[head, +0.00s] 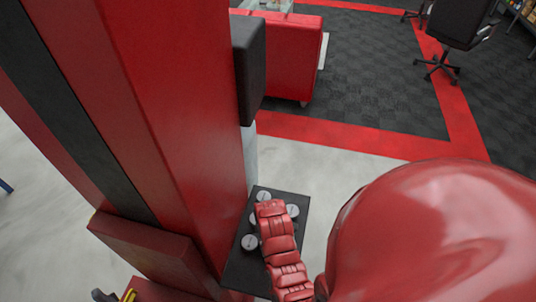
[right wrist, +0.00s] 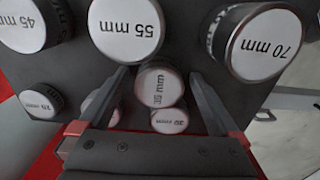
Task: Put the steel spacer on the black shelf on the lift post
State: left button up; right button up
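The black shelf (head: 245,272) juts from the red lift post (head: 175,110) in the head view. Several round steel spacers with white labelled tops stand on it, including one at its front left (head: 249,242). The right wrist view shows spacers marked 45 mm (right wrist: 22,25), 55 mm (right wrist: 126,28) and 70 mm (right wrist: 266,45) on the black surface (right wrist: 190,25). My right gripper (right wrist: 160,78) is open, its fingers on either side of a small spacer reading about 35 mm (right wrist: 160,86), with visible gaps. In the head view my red hand (head: 275,225) covers part of the shelf. My left gripper is out of view.
Smaller spacers stand close by in the wrist view, one at the left (right wrist: 40,101) and one just below the middle one (right wrist: 169,120). The post rises directly left of the shelf. A red cabinet (head: 290,60) and office chair (head: 460,30) are farther back.

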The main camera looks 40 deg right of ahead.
jog(key=shift+r, duration=0.55)
notch_tip(320, 180, up, 4)
jog(key=shift+w+f, duration=0.1)
notch_tip(320, 180, up, 7)
jog(key=p, duration=0.6)
jog(key=shift+r+p, duration=0.2)
jog(key=shift+p, duration=0.15)
